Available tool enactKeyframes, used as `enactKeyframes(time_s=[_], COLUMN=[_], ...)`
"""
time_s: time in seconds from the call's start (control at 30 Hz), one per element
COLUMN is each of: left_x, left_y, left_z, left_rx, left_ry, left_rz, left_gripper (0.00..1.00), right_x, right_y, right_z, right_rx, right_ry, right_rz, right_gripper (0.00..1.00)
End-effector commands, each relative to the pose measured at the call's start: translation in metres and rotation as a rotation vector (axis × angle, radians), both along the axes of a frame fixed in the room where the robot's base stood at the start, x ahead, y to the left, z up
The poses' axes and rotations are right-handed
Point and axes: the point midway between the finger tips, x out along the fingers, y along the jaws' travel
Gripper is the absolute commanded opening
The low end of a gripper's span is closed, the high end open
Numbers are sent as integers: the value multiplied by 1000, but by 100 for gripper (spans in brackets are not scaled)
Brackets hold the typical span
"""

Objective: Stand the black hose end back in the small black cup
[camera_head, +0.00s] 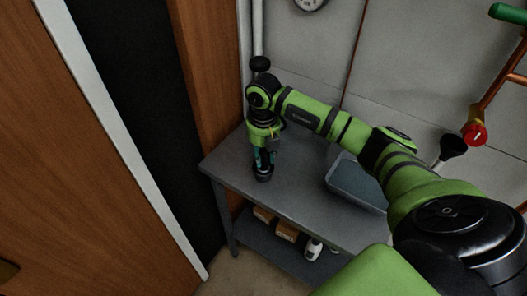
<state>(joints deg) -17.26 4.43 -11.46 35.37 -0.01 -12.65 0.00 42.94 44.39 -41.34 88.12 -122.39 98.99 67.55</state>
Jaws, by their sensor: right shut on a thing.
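My right gripper (265,160) points straight down over the left part of the grey table. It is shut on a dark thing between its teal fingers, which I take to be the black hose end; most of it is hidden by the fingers. The small black cup (263,175) stands on the table directly under the fingertips. The hose end looks upright at the cup's mouth, but I cannot tell whether it is inside or just above it. My left gripper is not in view.
The grey table (305,202) has a blue-grey tray (357,184) on its right side. Boxes (287,231) and a white bottle (313,249) stand on the lower shelf. A red valve handle (475,134) and a black funnel (453,146) are at the right. A wooden door is at the left.

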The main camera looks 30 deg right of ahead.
Motion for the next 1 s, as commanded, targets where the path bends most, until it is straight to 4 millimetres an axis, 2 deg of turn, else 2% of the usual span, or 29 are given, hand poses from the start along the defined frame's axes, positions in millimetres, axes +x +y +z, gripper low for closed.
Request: enactKeyframes(time_s=[0.43, 0.47, 0.5, 0.53, 0.83, 0.97, 1.0], left_x=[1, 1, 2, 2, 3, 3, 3], left_y=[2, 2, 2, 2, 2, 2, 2], left_z=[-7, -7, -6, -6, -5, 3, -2], left_rx=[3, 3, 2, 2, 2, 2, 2], left_ry=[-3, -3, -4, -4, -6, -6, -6], left_rz=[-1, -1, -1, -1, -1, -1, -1], left_gripper=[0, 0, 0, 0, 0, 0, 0], right_x=[0, 0, 0, 0, 0, 0, 1], right_y=[0, 0, 0, 0, 0, 0, 0], right_z=[-8, -8, -7, -7, -6, 3, 5], right_rx=[1, 1, 1, 1, 0, 1, 0], right_ry=[-1, -1, -1, -1, 0, -1, -3], right_rz=[0, 0, 0, 0, 0, 0, 0], right_gripper=[0, 35, 51, 55, 55, 55, 55])
